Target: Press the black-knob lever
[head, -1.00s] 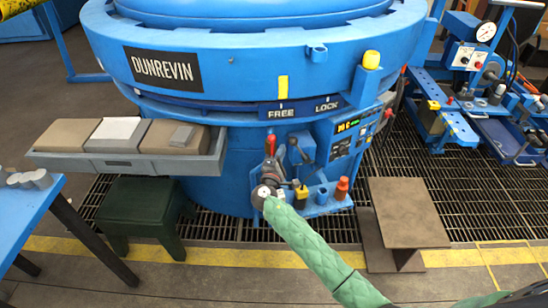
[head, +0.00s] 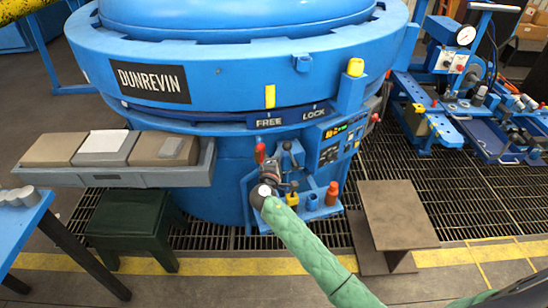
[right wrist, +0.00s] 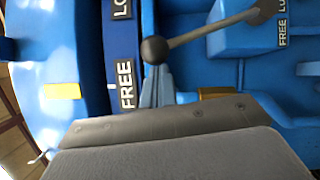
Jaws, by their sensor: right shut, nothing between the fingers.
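The black-knob lever (head: 287,147) stands on the front panel of the blue furnace, right of a red-knob lever (head: 260,152). In the right wrist view its dark ball knob (right wrist: 155,50) is close, with a thin rod running off to the upper right. My right gripper (head: 269,168) is shut and empty, just below and left of the black knob in the head view. Its grey fingers (right wrist: 170,145) fill the bottom of the right wrist view, with the knob beyond them; I see no contact. My left gripper is not in view.
A grey tray (head: 130,177) juts out left. A green stool (head: 137,215) and a brown stand (head: 400,215) flank the furnace front.

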